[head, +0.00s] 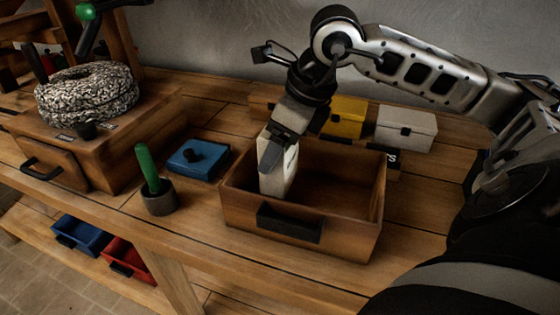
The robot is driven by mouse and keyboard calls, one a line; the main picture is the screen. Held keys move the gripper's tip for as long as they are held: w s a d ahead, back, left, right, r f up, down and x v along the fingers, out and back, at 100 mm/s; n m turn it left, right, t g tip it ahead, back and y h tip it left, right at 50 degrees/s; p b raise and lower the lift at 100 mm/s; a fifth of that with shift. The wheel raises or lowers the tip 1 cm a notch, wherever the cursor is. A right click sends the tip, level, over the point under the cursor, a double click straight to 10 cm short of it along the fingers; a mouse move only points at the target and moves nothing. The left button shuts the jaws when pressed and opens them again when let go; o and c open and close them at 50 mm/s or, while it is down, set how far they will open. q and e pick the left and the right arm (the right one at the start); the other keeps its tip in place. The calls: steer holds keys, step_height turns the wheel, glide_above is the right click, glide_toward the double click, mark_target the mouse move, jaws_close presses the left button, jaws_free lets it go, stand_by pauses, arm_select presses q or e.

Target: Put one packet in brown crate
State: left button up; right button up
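The brown crate (345,229) is an open wooden box with a black front handle, standing on the wooden bench. A pale packet (279,177) stands roughly upright inside the left part of the crate. My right gripper (276,152) reaches down from above, and its fingers are closed about the packet's upper part. The packet's base is hidden by the crate's front wall, so I cannot tell whether it touches the floor of the crate. My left gripper is not in view.
Behind the crate are a yellow box (348,118) and a white box (406,129). To its left are a blue lidded box (198,158), a green-handled tool in a dark cup (158,198), and a wooden mill (110,150) with a speckled stone ring (88,98). Blue and red bins sit below.

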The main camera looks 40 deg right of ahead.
steer(key=shift+w+f, duration=0.1)
steer(key=shift+f, duration=1.8)
steer(key=shift+b, duration=0.3)
steer(key=shift+f, duration=0.25)
steer(key=o, duration=1.2)
steer(key=shift+o, duration=0.2)
steer(key=shift+r, duration=0.15)
steer(key=shift+r, duration=0.25)
steer(key=b+v, duration=0.1)
steer(key=v, duration=1)
steer(key=shift+s+r, duration=0.25)
steer(key=shift+r, duration=0.1)
